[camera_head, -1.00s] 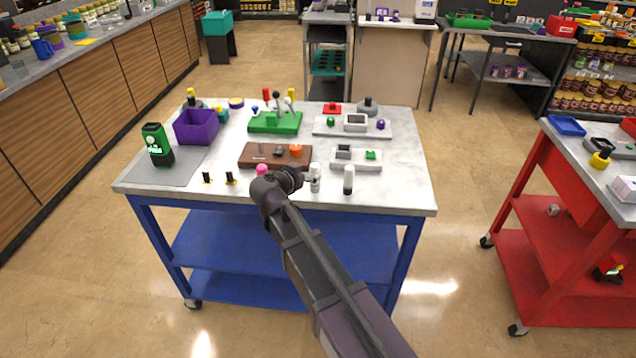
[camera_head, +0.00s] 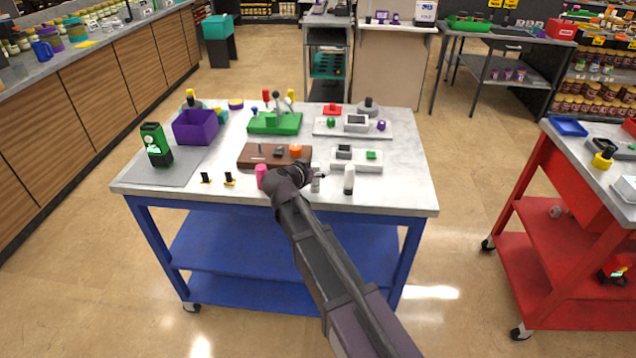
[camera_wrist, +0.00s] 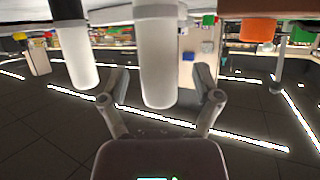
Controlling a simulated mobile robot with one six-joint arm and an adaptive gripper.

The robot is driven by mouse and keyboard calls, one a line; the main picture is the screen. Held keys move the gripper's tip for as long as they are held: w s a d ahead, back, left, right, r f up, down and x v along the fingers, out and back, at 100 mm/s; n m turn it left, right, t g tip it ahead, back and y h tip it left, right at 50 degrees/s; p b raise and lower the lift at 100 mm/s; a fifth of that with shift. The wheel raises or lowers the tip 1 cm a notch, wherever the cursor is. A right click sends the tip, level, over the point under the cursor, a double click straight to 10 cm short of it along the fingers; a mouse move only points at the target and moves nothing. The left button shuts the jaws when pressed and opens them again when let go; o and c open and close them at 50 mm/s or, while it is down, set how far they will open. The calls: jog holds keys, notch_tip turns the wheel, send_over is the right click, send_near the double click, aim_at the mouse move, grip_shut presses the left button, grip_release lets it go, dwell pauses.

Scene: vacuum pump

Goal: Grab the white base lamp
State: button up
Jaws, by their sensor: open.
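The white base lamp (camera_head: 316,182) is a small upright white cylinder near the front edge of the blue table, partly hidden by my gripper (camera_head: 306,175). In the wrist view, which is upside down, the white base lamp (camera_wrist: 160,55) hangs in the middle of the picture. There my gripper (camera_wrist: 160,86) is open, with one finger on each side of the lamp and visible gaps to it. A similar lamp with a black base (camera_head: 349,180) stands to the right, and it shows at the left in the wrist view (camera_wrist: 78,55).
A pink cylinder (camera_head: 261,176) stands just left of my gripper. Behind are a brown block (camera_head: 250,155) with an orange piece and a light tray (camera_head: 357,165). The table's right front corner is clear.

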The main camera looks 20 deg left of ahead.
grip_shut()
jog(key=shift+r, duration=0.15)
dwell(0.4)
notch_tip(320, 180, up, 3)
jog(key=p, duration=0.3)
jog(key=s+d+r+p, duration=0.1)
jog(key=s+d+p, duration=0.1)
jog(key=s, duration=1.4)
jog(key=shift+d+r, duration=0.15)
jog(key=shift+r, duration=0.2)
